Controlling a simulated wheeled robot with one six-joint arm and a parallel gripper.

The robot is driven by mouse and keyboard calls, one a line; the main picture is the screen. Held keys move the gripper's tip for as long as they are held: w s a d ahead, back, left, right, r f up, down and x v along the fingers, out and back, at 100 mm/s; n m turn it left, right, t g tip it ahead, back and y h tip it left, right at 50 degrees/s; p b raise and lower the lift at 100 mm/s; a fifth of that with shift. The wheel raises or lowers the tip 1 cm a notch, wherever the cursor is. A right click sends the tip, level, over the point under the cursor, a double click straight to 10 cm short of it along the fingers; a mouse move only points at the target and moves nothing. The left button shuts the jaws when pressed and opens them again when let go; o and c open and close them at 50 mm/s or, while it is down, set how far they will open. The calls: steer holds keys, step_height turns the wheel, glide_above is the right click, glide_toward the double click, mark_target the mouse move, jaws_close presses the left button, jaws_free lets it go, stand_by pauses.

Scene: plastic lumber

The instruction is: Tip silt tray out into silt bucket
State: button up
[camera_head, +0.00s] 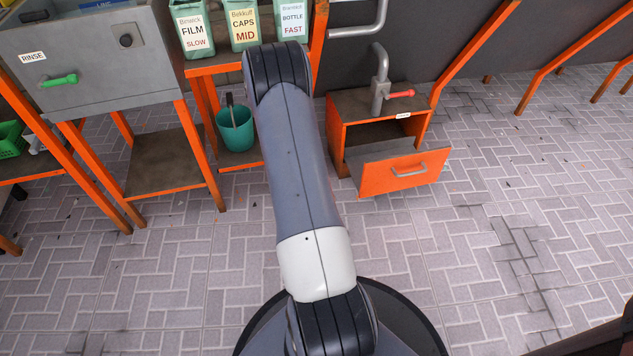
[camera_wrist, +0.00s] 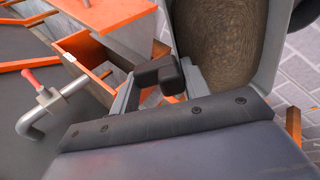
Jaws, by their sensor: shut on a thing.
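In the wrist view my gripper (camera_wrist: 168,76) is shut at the near end of a grey-walled tray (camera_wrist: 270,45), which looks like the silt tray. Brown, rough material covers its floor. The exact grip point is partly hidden by the dark fingers. In the head view my arm hides the gripper and the tray. A teal bucket (camera_head: 235,130) stands on the low shelf left of my arm, with a dark handle sticking up from it. No label shows on it, so I cannot tell for sure that it is the silt bucket.
An orange cabinet (camera_head: 370,105) with its drawer (camera_head: 385,172) pulled open stands right of my arm. A grey pipe with a red lever (camera_head: 401,94) rises on it. A grey RINSE box (camera_head: 90,50) and labelled bins (camera_head: 243,22) stand left. Paved floor at right is clear.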

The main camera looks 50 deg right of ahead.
steer(key=shift+w+a+f+h+b, duration=0.1)
steer(key=shift+a+f+h+b, duration=0.15)
steer(key=shift+a+h+b, duration=0.85)
steer(key=shift+w+a+f+h+b, duration=0.1)
steer(key=shift+a+f+h+b, duration=0.2)
steer(key=shift+b, duration=1.45)
steer(key=a+h+b, duration=0.4)
steer(key=shift+f, duration=0.15)
steer(key=a+h, duration=0.2)
steer(key=a+f+h, duration=0.1)
steer(key=a+h, duration=0.2)
steer(key=shift+a, duration=0.15)
steer(key=shift+a+f+g+h, duration=0.15)
steer(key=shift+a+f+h, duration=0.05)
steer(key=shift+a+h, duration=0.6)
steer(key=shift+a+f+g+h, duration=0.15)
steer(key=shift+a+h, duration=0.5)
steer(key=shift+h, duration=0.15)
steer(key=shift+w+r, duration=0.1)
